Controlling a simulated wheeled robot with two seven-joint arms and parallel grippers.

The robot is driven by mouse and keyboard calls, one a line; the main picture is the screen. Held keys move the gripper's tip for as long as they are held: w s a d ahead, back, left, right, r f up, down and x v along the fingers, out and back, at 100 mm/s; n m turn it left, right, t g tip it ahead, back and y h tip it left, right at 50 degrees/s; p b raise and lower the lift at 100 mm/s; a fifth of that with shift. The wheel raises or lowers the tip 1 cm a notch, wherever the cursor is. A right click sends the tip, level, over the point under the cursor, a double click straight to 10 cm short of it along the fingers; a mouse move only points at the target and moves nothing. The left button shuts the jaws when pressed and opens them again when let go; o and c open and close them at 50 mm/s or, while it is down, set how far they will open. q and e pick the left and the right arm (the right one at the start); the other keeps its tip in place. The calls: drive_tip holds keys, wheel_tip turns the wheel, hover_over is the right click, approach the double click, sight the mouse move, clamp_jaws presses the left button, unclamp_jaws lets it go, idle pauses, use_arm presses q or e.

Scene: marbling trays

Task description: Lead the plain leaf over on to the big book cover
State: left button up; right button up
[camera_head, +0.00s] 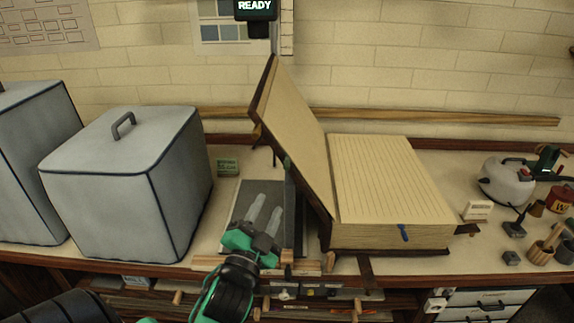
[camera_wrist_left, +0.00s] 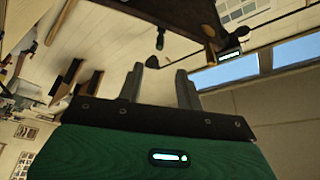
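The big book lies open on the bench. Its cover (camera_head: 261,98) stands tilted up on the left, its cream inner face (camera_head: 293,125) turned toward the pages. I cannot tell whether that plain face is a separate leaf or part of the cover. The page block (camera_head: 388,180) lies flat on the right with a lined page on top. My left gripper (camera_head: 266,205) is left of the tilted cover, apart from it, over a dark flat panel. Its two grey fingers stand apart with nothing between them, also in the left wrist view (camera_wrist_left: 158,85). My right gripper is not in view.
A grey covered box (camera_head: 125,185) with a handle stands at the left, another beyond it. A small green box (camera_head: 228,166) lies behind the dark panel (camera_head: 243,195). A white kettle (camera_head: 505,180) and small pots crowd the right end. A wooden strip (camera_head: 380,116) runs along the wall.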

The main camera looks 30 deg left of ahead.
sight(287, 162)
use_arm(q)
drive_tip(key=shift+p+x, duration=2.65)
drive_tip(key=shift+x, duration=4.25)
clamp_jaws()
